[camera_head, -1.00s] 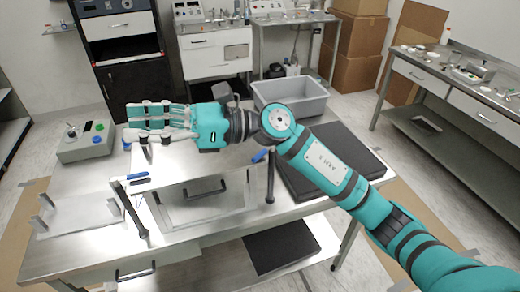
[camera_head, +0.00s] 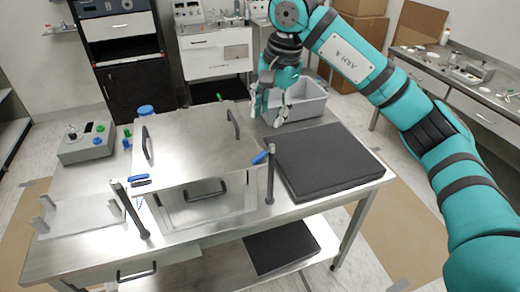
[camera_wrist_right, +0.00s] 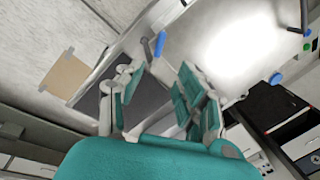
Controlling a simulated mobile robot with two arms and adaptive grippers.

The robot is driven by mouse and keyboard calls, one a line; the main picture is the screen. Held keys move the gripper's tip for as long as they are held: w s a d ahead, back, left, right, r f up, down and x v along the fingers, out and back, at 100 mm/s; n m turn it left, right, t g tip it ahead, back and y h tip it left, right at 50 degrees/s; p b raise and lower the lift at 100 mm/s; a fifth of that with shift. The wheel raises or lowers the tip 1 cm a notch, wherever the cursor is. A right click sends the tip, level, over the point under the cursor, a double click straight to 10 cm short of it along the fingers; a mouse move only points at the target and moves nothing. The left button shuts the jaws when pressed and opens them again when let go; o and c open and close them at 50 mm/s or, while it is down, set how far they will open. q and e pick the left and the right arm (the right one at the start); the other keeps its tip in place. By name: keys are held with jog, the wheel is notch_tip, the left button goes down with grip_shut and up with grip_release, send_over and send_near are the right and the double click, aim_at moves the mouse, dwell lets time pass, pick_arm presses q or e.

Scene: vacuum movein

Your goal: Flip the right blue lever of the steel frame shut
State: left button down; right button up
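The right blue lever (camera_head: 262,156) of the steel frame (camera_head: 222,208) sits near the top of the dark right post (camera_head: 270,178), sticking out to the left. It also shows in the right wrist view (camera_wrist_right: 160,44), beyond the fingertips. My right gripper (camera_head: 268,116) hangs fingers down, behind and above the lever, apart from it. In the right wrist view, its fingers (camera_wrist_right: 160,76) are spread with nothing between them. Another blue lever (camera_head: 138,177) lies at the frame's left side, near the left post (camera_head: 130,210). My left gripper is not in view.
A steel plate with black handles (camera_head: 195,140) lies on the frame. A black pad (camera_head: 325,160) lies right of the frame. A control box (camera_head: 85,145) stands at the left.

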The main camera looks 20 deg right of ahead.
aim_at(259, 156)
jog(key=f+p, duration=0.1)
jog(key=f, duration=0.3)
jog(key=w+a+f+p, duration=0.1)
jog(key=f, duration=0.3)
jog(key=w+f+p, duration=0.1)
jog(key=f, duration=0.4)
jog(key=shift+a+f+p, duration=0.1)
jog(key=shift+a+p, duration=0.15)
jog(key=shift+p, duration=0.15)
jog(key=shift+c, duration=0.3)
grip_shut()
